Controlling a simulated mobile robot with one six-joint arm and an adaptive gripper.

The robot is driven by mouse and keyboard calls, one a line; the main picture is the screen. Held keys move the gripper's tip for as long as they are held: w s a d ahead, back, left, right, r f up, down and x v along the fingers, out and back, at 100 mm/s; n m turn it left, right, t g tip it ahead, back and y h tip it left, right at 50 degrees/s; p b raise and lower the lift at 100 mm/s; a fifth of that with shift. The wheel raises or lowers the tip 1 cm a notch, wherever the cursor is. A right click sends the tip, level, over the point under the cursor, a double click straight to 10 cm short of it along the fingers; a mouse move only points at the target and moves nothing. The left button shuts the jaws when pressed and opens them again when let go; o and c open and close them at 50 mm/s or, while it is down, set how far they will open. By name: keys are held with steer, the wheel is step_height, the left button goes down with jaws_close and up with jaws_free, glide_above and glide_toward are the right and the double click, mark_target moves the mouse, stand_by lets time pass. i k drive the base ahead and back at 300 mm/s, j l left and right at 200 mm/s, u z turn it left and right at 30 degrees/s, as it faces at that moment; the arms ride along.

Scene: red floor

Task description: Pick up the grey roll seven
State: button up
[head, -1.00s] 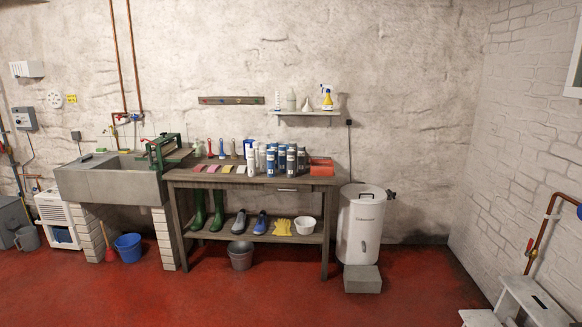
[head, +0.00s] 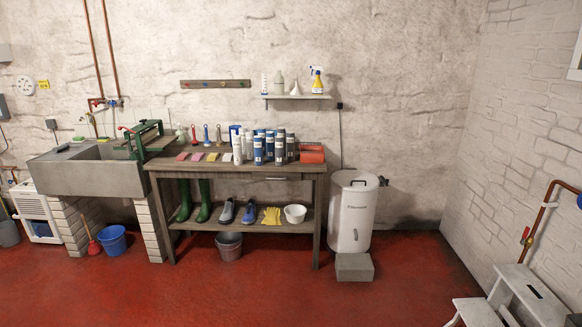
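Several roll-like cylinders stand upright in a cluster on the wooden workbench (head: 300,170), in white, blue and dark grey. A dark grey roll (head: 280,147) stands in the right part of the cluster, with another grey one (head: 291,149) at its right. A blue roll (head: 258,150) and a white roll (head: 237,150) stand to the left. Any numbers on them are too small to read, so I cannot tell which is roll seven. My gripper is not in view.
An orange-red bin (head: 312,155) sits right of the rolls. Coloured sponges (head: 197,156) lie left. A white boiler (head: 353,215) and grey block (head: 354,267) stand right of the bench. A white step stool (head: 530,295) is lower right. Red floor (head: 300,295) in front is clear.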

mark_target(279, 140)
steer(key=i, duration=1.95)
steer(key=i+u, duration=0.15)
steer(key=i, duration=0.55)
steer(key=i+l+u, duration=0.1)
steer(key=i, duration=0.55)
steer(key=i+l+u, duration=0.15)
steer(key=i, duration=0.55)
steer(key=i+l+u, duration=0.25)
steer(key=i, duration=0.3)
steer(key=l, duration=0.1)
